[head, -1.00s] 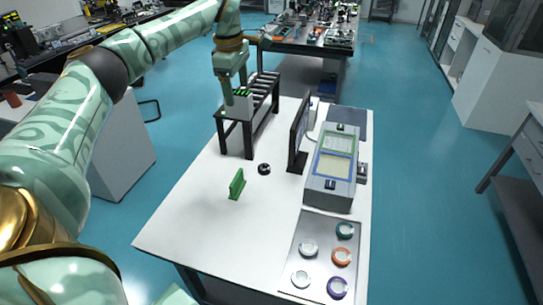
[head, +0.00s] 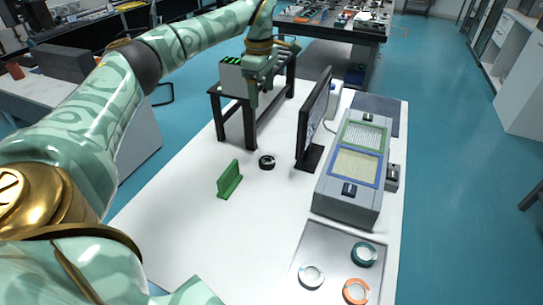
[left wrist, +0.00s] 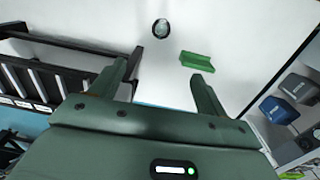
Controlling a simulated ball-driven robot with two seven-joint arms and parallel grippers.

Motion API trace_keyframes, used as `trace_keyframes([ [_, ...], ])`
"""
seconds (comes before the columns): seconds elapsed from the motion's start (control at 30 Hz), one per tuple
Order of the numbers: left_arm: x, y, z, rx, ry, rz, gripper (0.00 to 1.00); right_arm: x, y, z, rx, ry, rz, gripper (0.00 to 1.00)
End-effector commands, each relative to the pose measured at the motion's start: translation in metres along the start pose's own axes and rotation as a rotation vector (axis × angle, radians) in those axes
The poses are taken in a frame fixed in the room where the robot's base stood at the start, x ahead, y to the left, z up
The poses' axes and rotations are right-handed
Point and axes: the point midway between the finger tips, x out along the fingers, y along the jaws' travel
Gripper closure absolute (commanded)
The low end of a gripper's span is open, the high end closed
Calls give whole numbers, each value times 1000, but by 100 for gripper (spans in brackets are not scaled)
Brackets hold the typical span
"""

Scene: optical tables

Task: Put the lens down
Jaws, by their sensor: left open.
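A lens in a black ring mount (head: 267,162) lies flat on the white table, right of a green stand (head: 229,180). In the left wrist view the lens (left wrist: 161,28) shows as a pale disc with a dark rim, beyond my fingertips. My left gripper (head: 255,103) is open and empty. It points down beside the black rack, above and behind the lens, apart from it. In the left wrist view its two fingers (left wrist: 160,70) are spread with nothing between them. My right gripper is not in view.
A black rack (head: 222,115) carries a grey box with green lights (head: 232,75). A monitor (head: 316,110) and a grey device with two framed windows (head: 350,165) stand to the right. A tray (head: 322,240) at the front right holds ringed lenses. The front left tabletop is clear.

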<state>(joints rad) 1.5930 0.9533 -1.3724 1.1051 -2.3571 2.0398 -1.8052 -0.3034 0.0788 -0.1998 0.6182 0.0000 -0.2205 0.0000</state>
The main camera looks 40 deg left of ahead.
Motion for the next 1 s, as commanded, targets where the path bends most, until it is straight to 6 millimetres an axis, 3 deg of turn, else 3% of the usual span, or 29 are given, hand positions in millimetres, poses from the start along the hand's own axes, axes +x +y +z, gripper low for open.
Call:
trace_keyframes([
  [0.03,30,1,0,0,4,-13,24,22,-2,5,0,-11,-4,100],
  [0.2,80,4,1,0,12,-38,24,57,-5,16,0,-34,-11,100],
  [0.43,106,4,2,1,13,-46,24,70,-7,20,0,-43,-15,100],
  [0.7,173,0,1,0,14,-47,24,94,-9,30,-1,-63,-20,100],
  [0.8,189,0,0,0,14,-45,24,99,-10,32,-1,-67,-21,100],
  [1.0,201,-1,0,-1,13,-41,24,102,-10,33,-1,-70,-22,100],
])
